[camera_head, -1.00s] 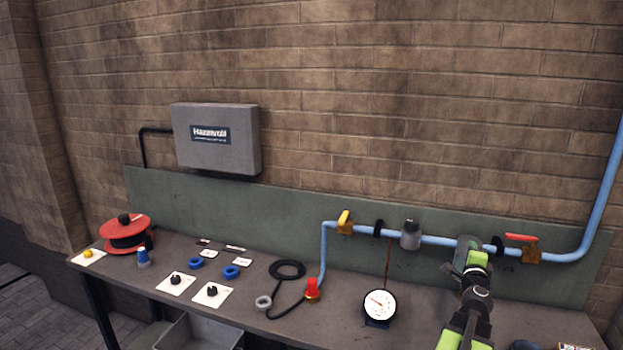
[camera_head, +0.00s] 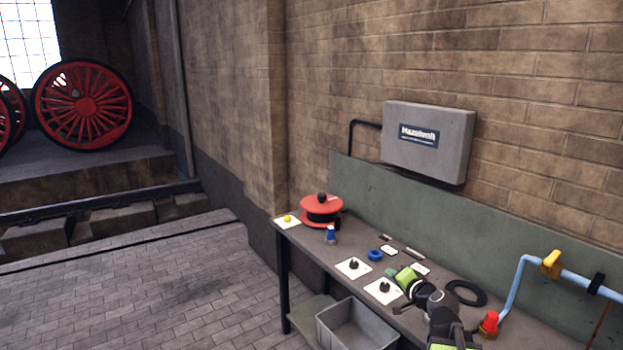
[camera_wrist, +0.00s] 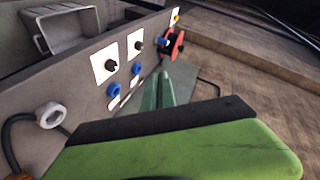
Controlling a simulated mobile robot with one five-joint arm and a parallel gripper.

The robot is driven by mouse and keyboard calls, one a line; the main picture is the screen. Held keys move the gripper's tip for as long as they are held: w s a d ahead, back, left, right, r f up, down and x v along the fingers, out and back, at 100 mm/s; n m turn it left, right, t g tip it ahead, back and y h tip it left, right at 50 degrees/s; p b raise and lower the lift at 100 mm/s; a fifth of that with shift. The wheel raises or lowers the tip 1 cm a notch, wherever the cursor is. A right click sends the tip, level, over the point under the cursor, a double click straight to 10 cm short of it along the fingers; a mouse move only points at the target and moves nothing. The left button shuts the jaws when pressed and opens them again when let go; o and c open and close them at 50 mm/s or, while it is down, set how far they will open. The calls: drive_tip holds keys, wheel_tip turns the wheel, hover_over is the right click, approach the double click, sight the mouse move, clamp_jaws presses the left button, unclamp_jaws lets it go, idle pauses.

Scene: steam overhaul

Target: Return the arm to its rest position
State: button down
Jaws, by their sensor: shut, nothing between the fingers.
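My arm reaches up from the bottom right of the head view, over the front of the grey workbench (camera_head: 310,243). My gripper (camera_head: 393,274) is shut and empty, and its green fingers overlap the bench top near a white card with a black knob (camera_head: 384,287). In the wrist view the gripper's fingers (camera_wrist: 158,90) are together with nothing between them. They point along the bench, with the blue rings (camera_wrist: 114,90) just to their left. I cannot tell the exact height of the fingers above the bench.
A red reel (camera_head: 321,210) and yellow button (camera_head: 287,219) are at the bench's far end. A grey bin (camera_head: 356,332) is below. Paved floor (camera_head: 150,290) lies clear at left, before red wheels (camera_head: 85,105).

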drive_tip(key=s+a+f+n+g+y, duration=0.1)
drive_tip(key=s+a+f+n+g, duration=0.15)
drive_tip(key=a, duration=0.35)
drive_tip(key=s+a+f+n+g, duration=0.1)
drive_tip(key=a+f+n+g, duration=0.15)
drive_tip(key=a, duration=0.45)
drive_tip(key=s+a+f+n+g+y, duration=0.1)
drive_tip(key=s+a+f+n, duration=0.1)
drive_tip(key=a+f, duration=0.3)
drive_tip(key=s+d+f+n+g+h, duration=0.1)
drive_tip(key=s+d+f+g+h, duration=0.1)
drive_tip(key=s, duration=0.5)
drive_tip(key=s+d+f+n+g+h, duration=0.1)
drive_tip(key=s+d+f+g+h, duration=0.2)
drive_tip(key=s, duration=0.5)
drive_tip(key=f+g, duration=0.1)
drive_tip(key=g, duration=0.1)
drive_tip(key=shift+s+d+g, duration=0.25)
drive_tip(key=shift+d+g, duration=0.15)
